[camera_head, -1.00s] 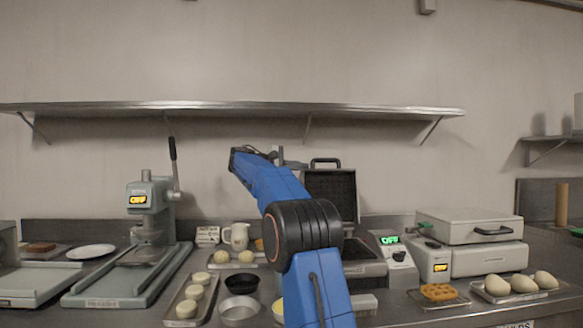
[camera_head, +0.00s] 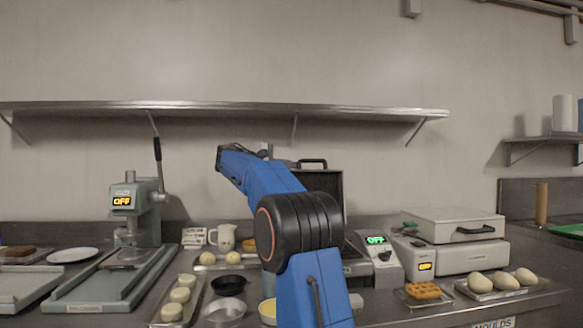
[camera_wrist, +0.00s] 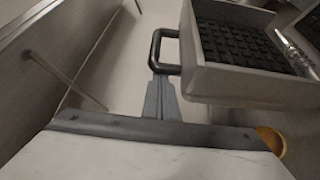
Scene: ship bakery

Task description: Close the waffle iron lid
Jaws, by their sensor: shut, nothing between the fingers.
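The waffle iron's lid (camera_head: 331,183) stands open and upright behind my arm in the head view, its black handle (camera_head: 312,162) on top. Its base (camera_head: 357,262) is partly hidden by my arm. In the wrist view the lid (camera_wrist: 222,82) is at the upper right, with its dark waffle grid facing up and right. The lid's handle (camera_wrist: 157,48) loops out to the left. My gripper (camera_wrist: 160,82) is shut and empty, its fingertips just by the handle; I cannot tell whether they touch. In the head view my arm mostly hides the gripper.
A control box (camera_head: 378,258) reading OFF stands right of the iron. Beyond it is a closed white appliance (camera_head: 455,226). A waffle (camera_head: 423,291) lies in front. Bowls, dough pieces and a press (camera_head: 138,215) are to the left. A wall shelf (camera_head: 230,108) runs above.

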